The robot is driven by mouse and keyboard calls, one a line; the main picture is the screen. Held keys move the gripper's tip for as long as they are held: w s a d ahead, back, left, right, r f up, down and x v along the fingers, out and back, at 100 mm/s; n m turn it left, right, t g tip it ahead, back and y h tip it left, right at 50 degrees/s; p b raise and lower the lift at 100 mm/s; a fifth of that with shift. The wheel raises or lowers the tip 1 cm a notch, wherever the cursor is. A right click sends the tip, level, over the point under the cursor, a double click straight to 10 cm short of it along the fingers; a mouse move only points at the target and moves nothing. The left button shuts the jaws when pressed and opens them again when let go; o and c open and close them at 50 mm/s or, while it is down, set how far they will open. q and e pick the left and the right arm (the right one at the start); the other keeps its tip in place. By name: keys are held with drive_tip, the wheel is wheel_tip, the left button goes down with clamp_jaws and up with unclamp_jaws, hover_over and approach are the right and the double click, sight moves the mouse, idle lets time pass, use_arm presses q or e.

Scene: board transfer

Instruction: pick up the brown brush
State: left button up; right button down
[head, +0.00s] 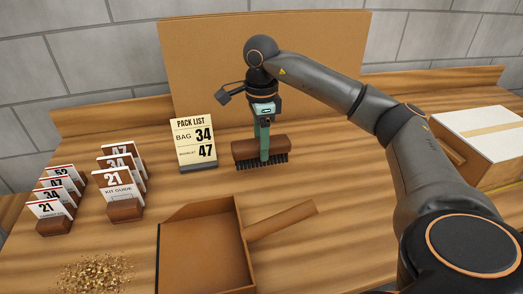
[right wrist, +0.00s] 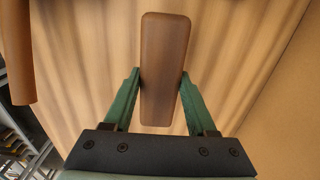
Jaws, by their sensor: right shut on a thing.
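The brown brush (head: 245,151) has a wooden block back and dark bristles that point down. It is at the back middle of the table in the head view, right of the pack list card. My right gripper (head: 264,158) comes down over it from above, its green fingers shut on the brush's sides. In the right wrist view the brush (right wrist: 163,60) stands between the two green fingers (right wrist: 160,85). I cannot tell whether the bristles touch the table. My left gripper is not in view.
A pack list card (head: 194,140) reads bag 34, booklet 47. Numbered cards in wooden holders (head: 125,210) stand at the left. A white-topped box (head: 485,135) is at the right.

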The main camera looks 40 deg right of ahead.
drive_tip(key=s+a+r+p, duration=0.1)
drive_tip(key=s+a+r, duration=0.7)
drive_tip(key=s, duration=0.1)
drive_tip(key=shift+a+p, duration=0.3)
drive_tip(key=shift+p, duration=0.1)
